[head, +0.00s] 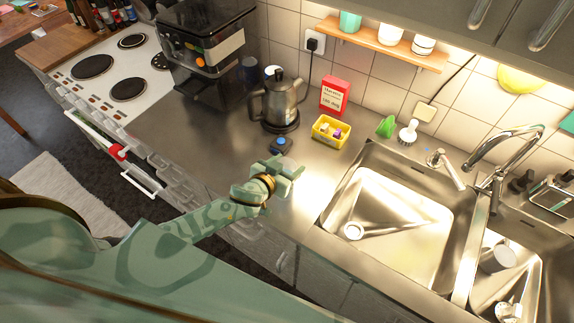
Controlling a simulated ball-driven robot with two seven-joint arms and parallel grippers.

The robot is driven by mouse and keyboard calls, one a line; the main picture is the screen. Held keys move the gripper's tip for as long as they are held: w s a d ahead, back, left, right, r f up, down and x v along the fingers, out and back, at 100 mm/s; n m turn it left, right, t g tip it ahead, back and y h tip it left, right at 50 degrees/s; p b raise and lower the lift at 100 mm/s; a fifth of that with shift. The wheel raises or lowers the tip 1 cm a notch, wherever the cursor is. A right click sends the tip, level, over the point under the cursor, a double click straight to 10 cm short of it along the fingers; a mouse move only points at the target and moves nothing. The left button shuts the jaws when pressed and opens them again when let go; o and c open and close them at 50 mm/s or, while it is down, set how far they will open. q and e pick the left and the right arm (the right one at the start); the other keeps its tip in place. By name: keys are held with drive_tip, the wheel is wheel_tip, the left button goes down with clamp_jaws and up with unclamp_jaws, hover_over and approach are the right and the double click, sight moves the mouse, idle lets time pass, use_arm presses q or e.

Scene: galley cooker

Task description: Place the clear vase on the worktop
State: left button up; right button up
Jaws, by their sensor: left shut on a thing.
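My left gripper (286,168) reaches in from the left over the steel worktop (215,150), near its front edge. It is shut on a pale, see-through thing that blends with the steel; it looks like the clear vase, but its outline and base are hard to make out. I cannot tell whether it touches the worktop. My right gripper is out of view.
A small dark blue gadget (282,145) lies just behind the gripper. A kettle (279,102), a yellow tub (332,131) and a red box (334,96) stand farther back. The sink (395,235) is to the right, the coffee machine (205,55) and hob (105,75) to the left.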

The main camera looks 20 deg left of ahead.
use_arm(q)
drive_tip(key=o, duration=1.5)
drive_tip(key=shift+o, duration=0.2)
drive_tip(key=shift+r, duration=0.1)
drive_tip(key=shift+s+r+p, duration=0.2)
drive_tip(key=shift+s+p, duration=0.1)
drive_tip(key=shift+p, duration=0.05)
drive_tip(key=v, duration=1.1)
drive_tip(key=s+a+f+g+y, duration=0.1)
drive_tip(key=s+a+f+g, duration=0.1)
drive_tip(key=s+f, duration=0.45)
drive_tip(key=s+a+f+m+g, duration=0.1)
drive_tip(key=s+f+g, duration=0.2)
drive_tip(key=f, duration=0.7)
drive_tip(key=s+a+f+g+y, duration=0.1)
drive_tip(key=s+a+f+g, duration=0.1)
drive_tip(key=s+f, duration=0.45)
drive_tip(key=s+d+f+g, duration=0.1)
drive_tip(key=s+f+g, duration=0.1)
drive_tip(key=s+f, duration=0.3)
drive_tip(key=s+d+f+m+g, duration=0.1)
drive_tip(key=s+f, duration=0.4)
drive_tip(key=s, duration=0.7)
drive_tip(key=shift+s+d+f+g+p, duration=0.2)
drive_tip(key=shift+d+f+g+p, duration=0.25)
drive_tip(key=shift+g, duration=0.45)
